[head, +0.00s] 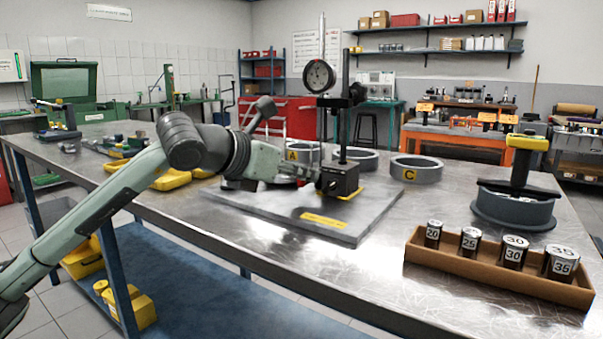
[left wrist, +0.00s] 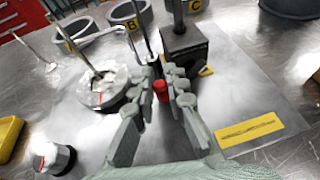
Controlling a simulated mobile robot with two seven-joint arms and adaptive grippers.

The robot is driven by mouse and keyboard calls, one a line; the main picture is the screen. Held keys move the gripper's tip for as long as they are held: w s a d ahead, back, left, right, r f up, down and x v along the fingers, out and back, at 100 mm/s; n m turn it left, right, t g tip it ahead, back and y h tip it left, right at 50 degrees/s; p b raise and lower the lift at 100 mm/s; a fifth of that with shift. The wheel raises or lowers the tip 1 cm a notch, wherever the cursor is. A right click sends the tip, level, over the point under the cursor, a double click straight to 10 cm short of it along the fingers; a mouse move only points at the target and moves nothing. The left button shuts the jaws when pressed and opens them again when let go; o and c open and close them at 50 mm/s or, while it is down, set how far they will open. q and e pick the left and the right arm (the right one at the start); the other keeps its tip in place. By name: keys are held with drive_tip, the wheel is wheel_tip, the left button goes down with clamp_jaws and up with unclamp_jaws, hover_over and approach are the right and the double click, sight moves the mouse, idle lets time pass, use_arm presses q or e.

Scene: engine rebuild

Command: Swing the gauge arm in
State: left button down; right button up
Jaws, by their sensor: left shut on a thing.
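The gauge stand has a black block base (head: 340,179) and an upright black post (head: 345,115). A round dial gauge (head: 319,76) hangs high beside the post on a vertical rod. The base also shows in the left wrist view (left wrist: 184,48). My left gripper (head: 306,174) is low, just left of the base. In the left wrist view its fingers (left wrist: 164,82) are shut on a red knob (left wrist: 160,90), close in front of the base. A pale round part (left wrist: 104,92) with a thin rod over it lies left of the fingers. My right gripper is not in view.
The stand is on a grey plate (head: 290,213) with a yellow label. Rings, one marked C (head: 417,170), stand behind. At right are a wooden tray (head: 490,272) of numbered cylinders and a dark round pan (head: 515,208) holding a yellow-topped tool.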

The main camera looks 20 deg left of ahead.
use_arm(q)
drive_tip(key=c, duration=1.5)
unclamp_jaws()
drive_tip(key=shift+d, duration=0.1)
drive_tip(key=shift+s, duration=0.1)
drive_tip(key=v, duration=1.2)
